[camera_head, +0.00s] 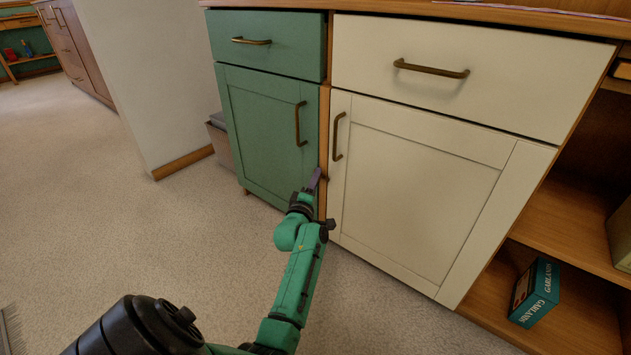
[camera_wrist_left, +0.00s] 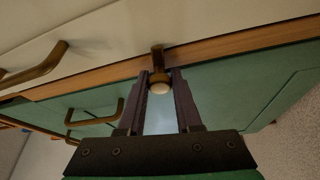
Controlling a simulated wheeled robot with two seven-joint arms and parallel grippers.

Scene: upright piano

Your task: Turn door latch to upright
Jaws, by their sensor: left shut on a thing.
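The door latch is a small brown metal piece with a pale round end (camera_wrist_left: 160,86), seen in the left wrist view at the wooden strip between the green door (camera_head: 265,135) and the white door (camera_head: 415,190). Its bar runs across the strip, not along it. In the head view only a small dark bit of the latch (camera_head: 325,178) shows beside my fingertips. My left gripper (camera_head: 314,182) is at the strip, with its purple fingers on either side of the latch (camera_wrist_left: 160,100), shut on it. Both doors look closed. My right gripper is out of view.
Bronze handles stand out from the green door (camera_head: 300,124) and the white door (camera_head: 337,136), close to the strip. Drawers sit above. Open shelves with a teal box (camera_head: 534,292) are at the right. The carpet (camera_head: 130,230) at the left is clear.

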